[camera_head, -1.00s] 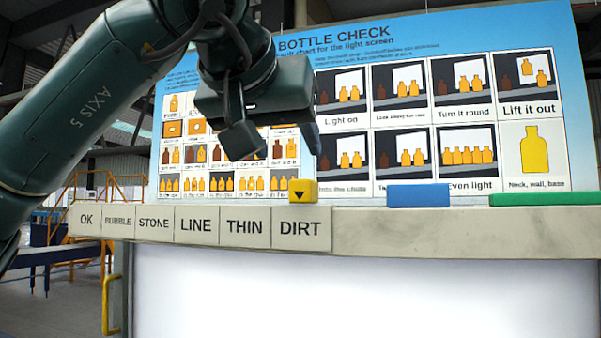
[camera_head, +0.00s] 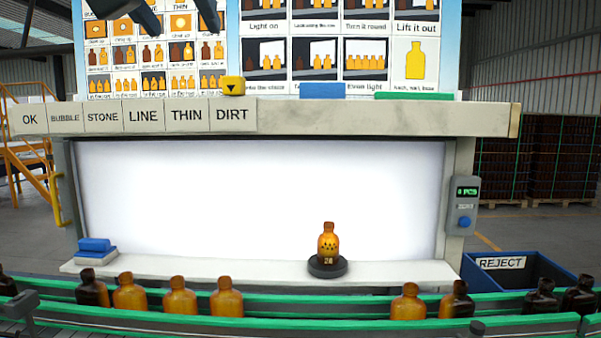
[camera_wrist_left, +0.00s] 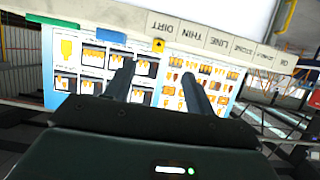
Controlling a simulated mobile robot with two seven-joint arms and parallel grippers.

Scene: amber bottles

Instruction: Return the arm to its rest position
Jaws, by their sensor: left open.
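My left gripper (camera_head: 178,18) shows only as two dark fingertips at the top edge of the head view, in front of the bottle check chart (camera_head: 330,50). In the left wrist view its two fingers (camera_wrist_left: 160,85) are spread apart with nothing between them, and the chart lies beyond them. A yellow block with a black triangle (camera_head: 233,86) sits on the ledge above the DIRT label, apart from the gripper. The rest of the left arm is out of the head view. My right gripper is in neither view.
An amber bottle (camera_head: 328,243) stands on a dark round stand (camera_head: 327,267) before the lit screen (camera_head: 250,195). Several bottles stand along the green-railed conveyor (camera_head: 270,303).

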